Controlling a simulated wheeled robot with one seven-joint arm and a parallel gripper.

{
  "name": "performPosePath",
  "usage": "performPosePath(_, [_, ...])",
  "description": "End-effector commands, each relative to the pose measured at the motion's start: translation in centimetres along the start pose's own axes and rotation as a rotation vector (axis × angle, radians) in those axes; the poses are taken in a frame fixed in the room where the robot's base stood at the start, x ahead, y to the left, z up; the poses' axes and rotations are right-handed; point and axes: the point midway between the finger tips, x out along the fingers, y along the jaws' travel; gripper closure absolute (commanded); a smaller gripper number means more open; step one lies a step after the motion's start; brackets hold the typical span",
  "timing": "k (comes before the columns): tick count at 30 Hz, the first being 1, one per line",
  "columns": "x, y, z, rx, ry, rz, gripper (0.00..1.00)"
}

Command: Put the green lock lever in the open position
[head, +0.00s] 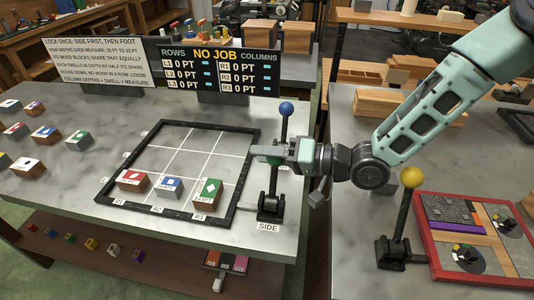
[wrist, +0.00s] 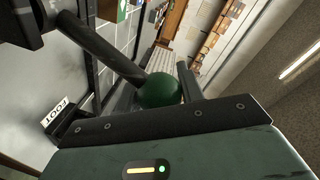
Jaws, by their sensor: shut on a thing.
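The green lock lever has a round green knob (wrist: 160,90) on a dark shaft, seen close up in the wrist view. In the head view its dark base (head: 270,207) stands by the "SIDE" label at the right of the black frame, its shaft rising to my gripper. My gripper (head: 278,152) is shut on the green knob, which is mostly hidden by the fingers in the head view. How far the lever is tilted is hard to tell.
A blue-knobbed lever (head: 286,109) stands just behind my gripper. A yellow-knobbed lever (head: 411,177) is on the right table. The black frame (head: 190,125) holds several marked blocks along its front row. A "NO JOB" display (head: 215,70) stands behind.

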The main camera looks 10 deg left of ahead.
Motion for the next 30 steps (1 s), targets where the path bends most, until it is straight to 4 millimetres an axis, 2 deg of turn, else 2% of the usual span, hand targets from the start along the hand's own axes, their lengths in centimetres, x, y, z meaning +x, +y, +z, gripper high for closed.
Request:
performPosePath(1, [-0.1,0.3,-0.2,0.003,0.005,0.007,1.0])
performPosePath(2, [-0.1,0.3,-0.2,0.003,0.005,0.007,0.57])
performPosePath(3, [-0.1,0.3,-0.2,0.003,0.005,0.007,0.45])
performPosePath(4, [-0.1,0.3,-0.2,0.003,0.005,0.007,0.41])
performPosePath(16, [-0.2,-0.6,-0.6,0.0,0.004,0.003,0.41])
performPosePath(30, [-1.2,-7.2,-4.6,-0.002,0.005,0.004,0.41])
